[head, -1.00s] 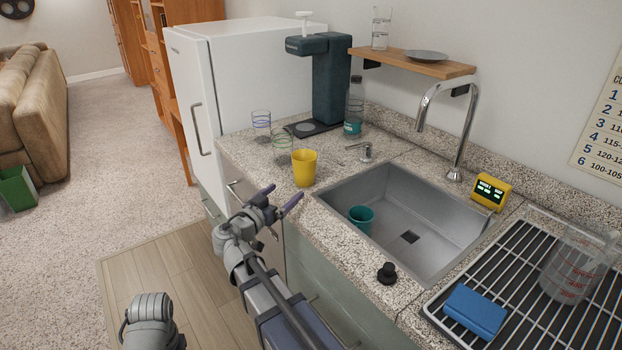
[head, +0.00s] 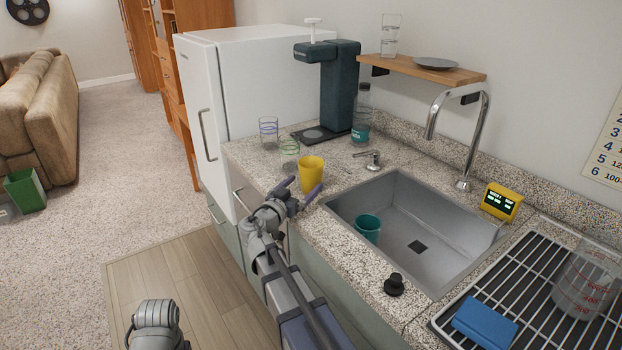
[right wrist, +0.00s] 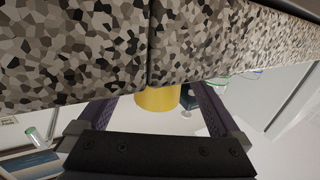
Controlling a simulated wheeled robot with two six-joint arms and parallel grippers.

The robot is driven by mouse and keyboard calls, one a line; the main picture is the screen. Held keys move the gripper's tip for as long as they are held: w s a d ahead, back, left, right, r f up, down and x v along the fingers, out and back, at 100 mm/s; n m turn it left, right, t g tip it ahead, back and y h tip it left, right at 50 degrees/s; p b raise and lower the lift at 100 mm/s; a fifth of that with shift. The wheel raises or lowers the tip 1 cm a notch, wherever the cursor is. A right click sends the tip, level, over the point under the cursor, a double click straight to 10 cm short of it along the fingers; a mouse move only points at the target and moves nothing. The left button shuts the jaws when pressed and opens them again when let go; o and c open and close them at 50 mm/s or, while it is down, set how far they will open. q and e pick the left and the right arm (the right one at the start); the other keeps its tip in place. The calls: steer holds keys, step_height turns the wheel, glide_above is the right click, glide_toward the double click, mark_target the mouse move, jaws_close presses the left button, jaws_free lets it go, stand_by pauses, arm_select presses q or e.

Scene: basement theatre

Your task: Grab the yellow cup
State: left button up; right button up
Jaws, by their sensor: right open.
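The yellow cup (head: 311,174) stands upright on the speckled counter, left of the sink. My right gripper (head: 300,188) is open and empty at the counter's front edge, just in front of the cup, with its fingers pointing toward it. In the right wrist view the yellow cup (right wrist: 157,99) shows between the two spread fingers of my right gripper (right wrist: 153,106), partly hidden by the counter edge. I cannot tell contact with the cup. My left gripper is not in view.
Two clear glasses (head: 289,146) (head: 268,130) stand just behind and left of the cup. A dark dispenser (head: 340,88) and a bottle (head: 361,122) are farther back. The sink (head: 440,215), holding a teal cup (head: 368,228), lies to the right. A black knob (head: 394,285) sits on the front rim.

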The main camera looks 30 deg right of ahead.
steer(key=x, duration=0.2)
steer(key=shift+w+d, duration=0.15)
steer(key=shift+d, duration=0.2)
steer(key=shift+c, duration=0.2)
steer(key=c, duration=1.2)
steer(key=shift+o, duration=0.2)
step_height(320, 180, up, 10)
steer(key=p, duration=1)
